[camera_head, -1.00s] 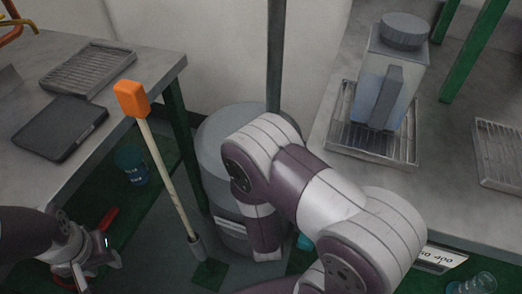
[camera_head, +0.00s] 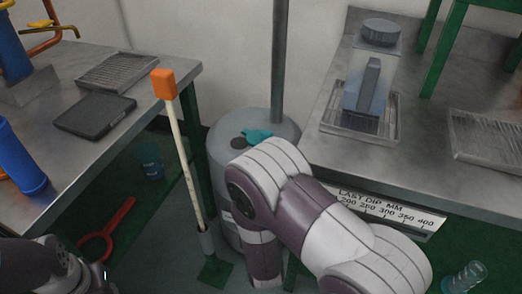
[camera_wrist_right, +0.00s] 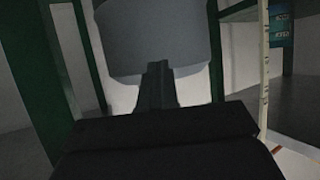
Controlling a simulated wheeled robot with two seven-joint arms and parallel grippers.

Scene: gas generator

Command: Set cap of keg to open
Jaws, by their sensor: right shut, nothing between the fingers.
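The keg (camera_head: 222,165) is a grey drum standing on the floor between the two tables. Its top carries a dark round disc (camera_head: 238,143), perhaps the cap, and a teal piece (camera_head: 257,134) beside it. My right arm stands in front of the keg and hides much of its side. My right gripper (camera_wrist_right: 157,68) shows in the right wrist view, shut and empty, in front of a grey rounded body (camera_wrist_right: 150,35) that looks like the keg. In the head view this gripper is hidden. My left gripper (camera_head: 98,278) is only partly seen at the bottom left, its fingers unclear.
An orange-headed mallet (camera_head: 164,84) stands upright left of the keg. A grey pole (camera_head: 279,60) rises behind it. The right table holds a jug (camera_head: 368,85) on a rack; a dip scale (camera_head: 385,212) is on its front. A red tool (camera_head: 108,235) lies below left.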

